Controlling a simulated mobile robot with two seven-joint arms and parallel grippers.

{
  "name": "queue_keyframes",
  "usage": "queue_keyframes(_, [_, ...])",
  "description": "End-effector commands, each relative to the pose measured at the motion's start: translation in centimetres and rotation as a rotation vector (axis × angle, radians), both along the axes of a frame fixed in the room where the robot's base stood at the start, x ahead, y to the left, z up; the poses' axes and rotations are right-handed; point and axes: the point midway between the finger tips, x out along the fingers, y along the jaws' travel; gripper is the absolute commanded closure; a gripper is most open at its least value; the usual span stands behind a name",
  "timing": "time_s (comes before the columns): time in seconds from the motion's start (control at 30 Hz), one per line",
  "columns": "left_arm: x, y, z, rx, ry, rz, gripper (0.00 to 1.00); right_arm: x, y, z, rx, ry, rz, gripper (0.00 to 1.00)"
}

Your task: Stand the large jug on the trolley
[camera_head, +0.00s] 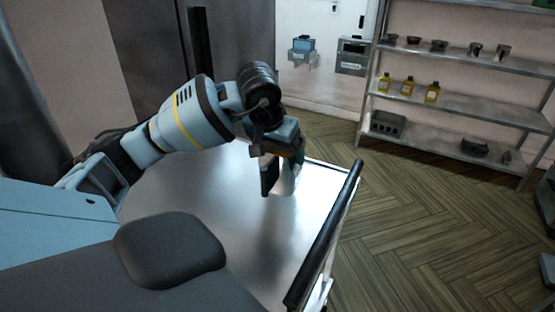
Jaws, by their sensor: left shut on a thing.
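The trolley (220,221) has a bare, shiny metal top and a dark handle bar along its right side. My left gripper (276,188) is over the far right part of the trolley top, pointing down. It is shut on a pale, shiny thing, likely the large jug (287,182). Most of the jug is hidden behind the gripper and wrist. It appears upright and low over the top, but I cannot tell whether its base touches the surface. My right gripper is not in view.
A metal shelf rack (461,109) stands at the back right with several small bowls, yellow bottles and dark pans. A wall box (352,56) and a blue dispenser (303,48) hang at the back. The wooden floor (415,220) right of the trolley is clear.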

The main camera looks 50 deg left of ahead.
Motion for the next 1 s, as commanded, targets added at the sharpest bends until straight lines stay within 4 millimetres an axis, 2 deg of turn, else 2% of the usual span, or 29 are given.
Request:
queue_keyframes(0.1, [0.0, 0.0, -1.6, 0.0, 0.0, 0.0, 0.78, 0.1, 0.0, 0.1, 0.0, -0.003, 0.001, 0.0])
queue_keyframes(0.23, [0.0, 0.0, -2.7, 0.0, -0.002, 0.0, 0.78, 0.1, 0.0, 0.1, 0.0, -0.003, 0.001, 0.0])
queue_keyframes(0.7, [0.0, 0.0, -3.4, 0.0, -0.001, 0.0, 0.78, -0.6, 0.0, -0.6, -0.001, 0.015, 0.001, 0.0])
queue_keyframes(0.73, [-0.1, 0.0, -3.4, 0.0, 0.003, -0.001, 0.05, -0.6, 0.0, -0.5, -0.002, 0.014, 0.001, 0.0])
queue_keyframes(0.8, [-0.1, 0.0, -3.4, 0.001, 0.002, -0.001, 0.0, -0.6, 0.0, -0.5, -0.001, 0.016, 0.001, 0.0])
queue_keyframes(1.0, [0.0, 0.0, -3.3, 0.0, 0.002, -0.001, 0.0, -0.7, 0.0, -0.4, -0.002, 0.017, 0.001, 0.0])
